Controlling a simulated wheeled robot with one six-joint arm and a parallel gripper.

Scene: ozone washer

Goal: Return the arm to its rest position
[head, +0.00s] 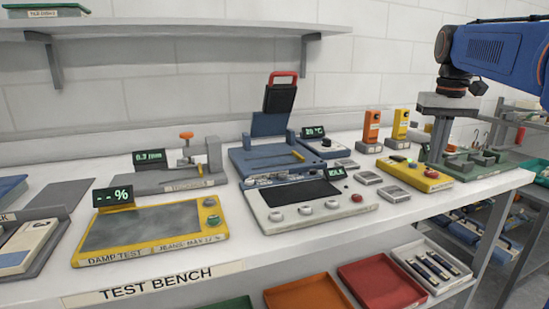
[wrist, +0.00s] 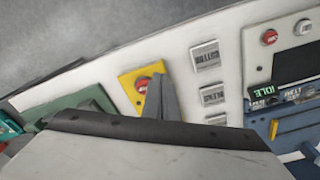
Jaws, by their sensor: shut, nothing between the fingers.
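My blue arm (head: 505,52) reaches in from the upper right in the head view and points down over the right end of the bench. My gripper (head: 437,150) hangs below it, shut and empty, in front of or above the green fixture (head: 490,165); the exact gap cannot be told. In the wrist view my gripper's fingers (wrist: 158,82) stand together over the edge of a yellow box with a red button (wrist: 135,88). That yellow box (head: 415,173) lies just left of my gripper in the head view.
A shelf (head: 180,30) runs above. Red and orange trays (head: 380,285) sit below.

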